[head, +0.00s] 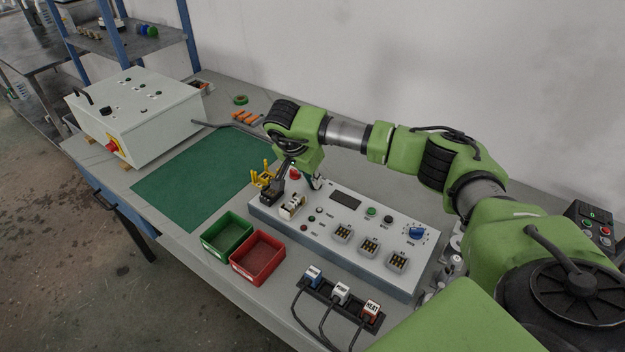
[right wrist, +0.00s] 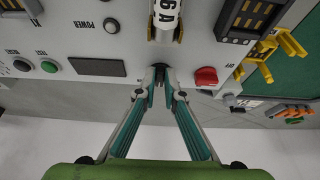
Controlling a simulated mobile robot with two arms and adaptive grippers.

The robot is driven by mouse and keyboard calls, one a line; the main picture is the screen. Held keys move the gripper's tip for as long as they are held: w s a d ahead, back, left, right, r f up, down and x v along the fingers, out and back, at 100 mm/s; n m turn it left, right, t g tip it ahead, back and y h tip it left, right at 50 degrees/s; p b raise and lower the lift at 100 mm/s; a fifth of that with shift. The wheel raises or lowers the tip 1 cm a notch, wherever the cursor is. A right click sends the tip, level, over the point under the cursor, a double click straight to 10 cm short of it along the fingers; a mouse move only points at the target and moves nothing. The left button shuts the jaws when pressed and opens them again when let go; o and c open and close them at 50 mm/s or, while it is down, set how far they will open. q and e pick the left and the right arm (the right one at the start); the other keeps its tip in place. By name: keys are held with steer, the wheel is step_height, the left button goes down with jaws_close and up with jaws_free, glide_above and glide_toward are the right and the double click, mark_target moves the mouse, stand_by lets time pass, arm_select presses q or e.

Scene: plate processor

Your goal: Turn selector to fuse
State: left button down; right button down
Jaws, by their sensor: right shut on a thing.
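The grey test panel (head: 340,235) lies on the bench with buttons, a dark display and sockets. My right gripper (head: 315,184) reaches down to its far edge, between the display and a red button. In the right wrist view my right gripper (right wrist: 161,82) is shut on a small black selector knob (right wrist: 160,71), mostly hidden by the fingertips. Its markings and pointing direction cannot be read. A white fuse (right wrist: 167,22) marked 6A sits close by; it also shows in the head view (head: 292,206). My left gripper is out of view.
A red button (right wrist: 206,76) and yellow clips (right wrist: 265,62) are close beside the gripper. A blue dial (head: 416,233) is at the panel's right. Green (head: 207,233) and red (head: 237,259) bins stand in front. The green mat (head: 195,185) has free room.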

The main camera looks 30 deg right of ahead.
steer(key=c, duration=2.1)
jaws_free()
steer(key=shift+c, duration=0.2)
steer(key=v, duration=1.2)
